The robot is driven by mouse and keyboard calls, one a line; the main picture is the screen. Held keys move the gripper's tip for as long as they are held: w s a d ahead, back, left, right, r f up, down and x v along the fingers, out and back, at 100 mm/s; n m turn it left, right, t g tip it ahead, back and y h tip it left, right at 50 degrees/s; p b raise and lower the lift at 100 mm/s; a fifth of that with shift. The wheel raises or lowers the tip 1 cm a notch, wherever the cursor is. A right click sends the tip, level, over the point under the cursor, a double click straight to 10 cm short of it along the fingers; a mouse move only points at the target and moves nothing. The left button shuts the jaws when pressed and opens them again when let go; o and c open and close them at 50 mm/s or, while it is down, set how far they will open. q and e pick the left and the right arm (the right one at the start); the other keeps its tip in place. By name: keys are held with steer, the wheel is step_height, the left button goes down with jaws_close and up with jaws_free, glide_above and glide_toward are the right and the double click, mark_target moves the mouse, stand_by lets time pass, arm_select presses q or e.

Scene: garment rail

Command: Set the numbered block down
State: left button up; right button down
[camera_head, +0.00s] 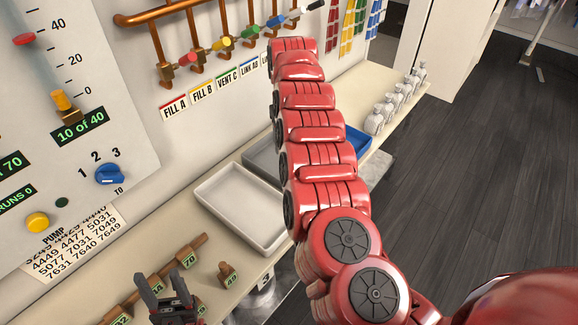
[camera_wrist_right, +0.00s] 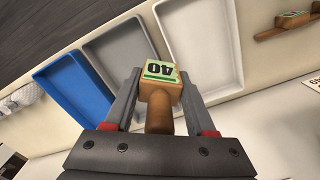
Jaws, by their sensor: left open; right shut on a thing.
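My right gripper (camera_wrist_right: 160,92) is shut on the numbered block (camera_wrist_right: 162,73), a wooden peg with a green-edged label that appears to read 40, upside down in the right wrist view. The block is held over the trays, in line with the border between the grey tray (camera_wrist_right: 118,45) and the white tray (camera_wrist_right: 238,55); its height cannot be told. In the head view my red right arm hides this gripper and block. My left gripper (camera_head: 168,298) is open at the bottom edge, close to the wooden rack.
The white tray (camera_head: 205,193), the grey tray (camera_head: 258,158) and a blue tray (camera_head: 362,143) stand in a row on the shelf. Several numbered blocks sit by the wooden rack (camera_head: 150,279); one (camera_head: 228,275) stands apart. White bottles (camera_head: 376,121) stand at the far end.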

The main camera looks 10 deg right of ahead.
steer(key=s+a+f+n+p, duration=0.2)
steer(key=s+a+f, duration=0.2)
steer(key=a, duration=0.4)
steer(key=s+a+f+n+p, duration=0.1)
steer(key=s+a+f+n, duration=0.25)
steer(key=a, duration=0.45)
steer(key=s+a+f+n+p, duration=0.2)
steer(key=s+a+f, duration=0.3)
steer(key=a, duration=0.3)
steer(key=shift+m, duration=0.25)
steer(key=shift+d+f+p, duration=0.1)
steer(key=shift+f+p, duration=1.1)
steer(key=shift+f, duration=2.25)
step_height(320, 180, down, 2)
steer(key=shift+f, duration=0.45)
steer(key=shift+f, duration=0.1)
